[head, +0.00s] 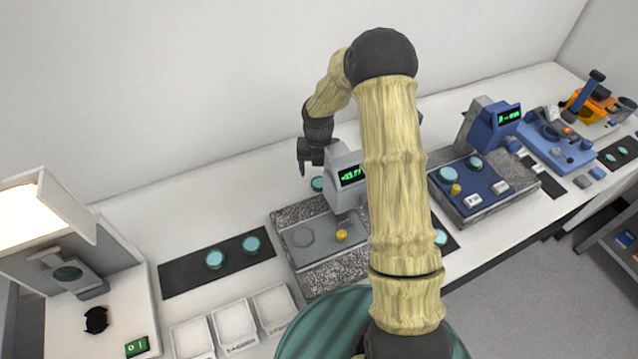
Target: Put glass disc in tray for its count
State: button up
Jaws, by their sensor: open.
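Two teal glass discs lie on a dark mat left of centre, a left disc (215,259) and a right disc (251,244). My gripper is open and looks empty; one dark finger shows clearly. Whether it touches the disc I cannot tell. Three white trays stand in front of the mat: left (193,341), middle (235,326) and right (273,307). The grey instrument (345,192) has a green display, partly hidden by my arm, and a yellow knob (341,235).
A lamp-lit viewer (45,218) stands at far left. A blue instrument (487,125) with discs on its base is right of my arm. Blue and orange devices (590,100) stand at far right. The back strip of bench (225,200) is clear.

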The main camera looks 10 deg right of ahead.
aim_at(319, 181)
jog(key=shift+w+d+f+p, duration=0.1)
jog(key=shift+f+p, duration=0.4)
jog(key=shift+f, duration=0.8)
jog(key=shift+w+d+f+p, duration=0.1)
jog(key=shift+f+p, duration=0.4)
jog(key=shift+f, duration=0.75)
jog(key=shift+a, duration=0.1)
jog(key=c, duration=1.2)
jog(key=shift+o, duration=0.2)
jog(key=shift+r, duration=0.1)
notch_tip(319, 181, up, 18)
jog(key=b, duration=0.3)
jog(key=shift+b, duration=0.3)
